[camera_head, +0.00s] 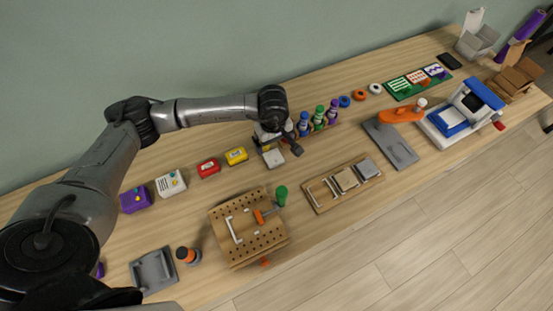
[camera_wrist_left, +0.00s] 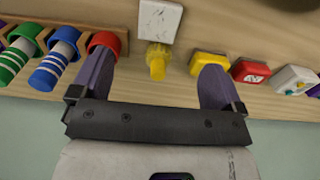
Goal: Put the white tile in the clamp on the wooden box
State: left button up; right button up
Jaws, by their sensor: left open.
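The white tile (camera_head: 273,158) lies on the table just below my left gripper (camera_head: 282,150). The wrist view shows the white tile (camera_wrist_left: 160,20) with a yellow piece (camera_wrist_left: 157,62) at its near edge; whether they are joined I cannot tell. My left gripper (camera_wrist_left: 157,65) is open, its two purple-grey fingers apart with the yellow piece between them in this view; contact cannot be told. The wooden box (camera_head: 221,216) has a perforated top and stands nearer the front edge. On it are an orange clamp (camera_head: 262,216) with a green knob (camera_head: 281,195) and a white bracket (camera_head: 234,230).
Several striped bottles (camera_head: 318,117) stand in a rack right of my gripper. Yellow (camera_head: 236,156) and red (camera_head: 208,168) blocks lie left. A wooden tray (camera_head: 312,196) lies right of the box. A grey plate (camera_head: 153,270) and an orange-topped bottle (camera_head: 187,255) are left of the box.

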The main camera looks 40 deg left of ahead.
pick_arm(q)
send_over(274, 159)
notch_tip(274, 159, down, 4)
jog(key=shift+f, duration=0.7)
notch_tip(274, 159, down, 5)
jog(key=shift+r, duration=0.2)
jog(key=shift+f, duration=0.3)
pick_arm(e)
jog(key=shift+d+f, duration=0.1)
pick_arm(q)
jog(key=c, duration=1.1)
pick_arm(e)
jog(key=shift+d, duration=0.15)
pick_arm(q)
jog(key=shift+r, duration=0.1)
